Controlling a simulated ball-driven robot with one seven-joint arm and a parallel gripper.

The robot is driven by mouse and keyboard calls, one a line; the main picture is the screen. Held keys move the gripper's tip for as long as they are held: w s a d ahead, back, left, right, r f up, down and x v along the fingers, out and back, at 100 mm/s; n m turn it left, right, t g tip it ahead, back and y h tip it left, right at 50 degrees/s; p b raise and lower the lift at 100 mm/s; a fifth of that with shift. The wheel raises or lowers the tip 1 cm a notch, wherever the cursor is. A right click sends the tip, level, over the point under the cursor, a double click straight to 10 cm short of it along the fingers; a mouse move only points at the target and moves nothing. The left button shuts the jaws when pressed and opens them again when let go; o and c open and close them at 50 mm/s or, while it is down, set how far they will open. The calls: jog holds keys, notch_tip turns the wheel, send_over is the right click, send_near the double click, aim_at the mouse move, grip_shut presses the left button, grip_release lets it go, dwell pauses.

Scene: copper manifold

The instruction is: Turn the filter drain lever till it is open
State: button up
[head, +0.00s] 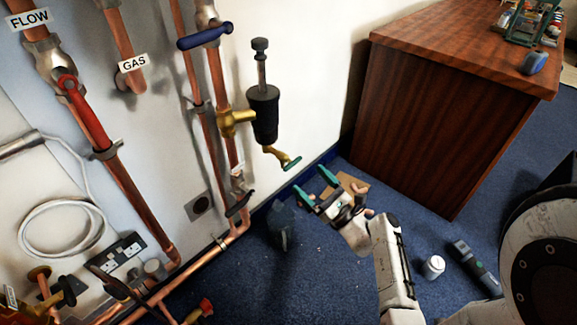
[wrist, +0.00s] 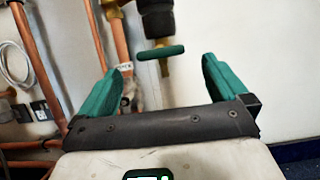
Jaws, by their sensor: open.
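The filter drain lever is a small green handle (head: 291,163) on a brass valve (head: 276,153) under the black filter (head: 263,114). In the wrist view the green lever (wrist: 161,52) lies nearly level, across the vertical pipes' line. My gripper (head: 314,184) is open, with green fingers, low and to the right of the lever in the head view. In the wrist view the lever shows between the two spread fingers (wrist: 162,68), ahead of them and apart from both. Nothing is held.
Copper pipes (head: 215,75) with a blue lever (head: 205,36) and a red lever (head: 85,115) run along the wall at left. A dark lever (head: 238,204) sits below. A wooden cabinet (head: 450,110) stands at right. A white can (head: 433,267) and a dark bin-like object (head: 283,228) are on the blue floor.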

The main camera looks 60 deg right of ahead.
aim_at(295, 165)
jog(key=b+x, duration=0.1)
jog(key=x, duration=0.7)
jog(key=shift+w, duration=0.1)
jog(key=shift+c, duration=0.4)
jog(key=c, duration=0.9)
